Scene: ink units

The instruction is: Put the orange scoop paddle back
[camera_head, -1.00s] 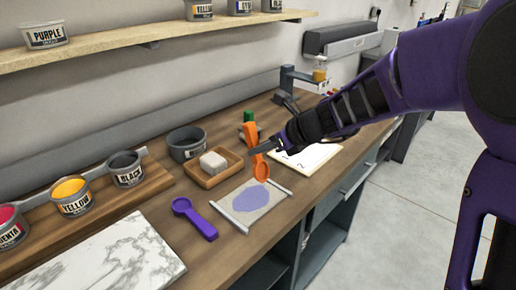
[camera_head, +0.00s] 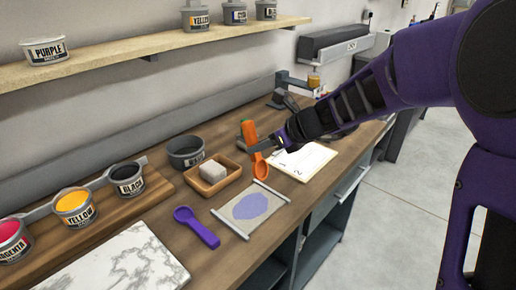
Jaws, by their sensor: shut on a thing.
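The orange scoop paddle (camera_head: 249,132) is upright in my gripper (camera_head: 264,147), above the wooden workbench. Its handle points up and its bowl (camera_head: 262,170) hangs at the bottom, in front of the bench's far half. My gripper is shut on it around the middle, partly hiding it. I cannot tell how high above the bench the bowl is. A purple scoop paddle (camera_head: 197,228) lies on the bench, left of the printed sheet.
A wooden tray (camera_head: 213,184) with a pale block, a grey tub (camera_head: 186,152) and a sheet with a purple blot (camera_head: 248,210) are close by. A numbered white board (camera_head: 303,162) lies to the right. Ink cans (camera_head: 76,207) and a marble slab (camera_head: 116,263) are left.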

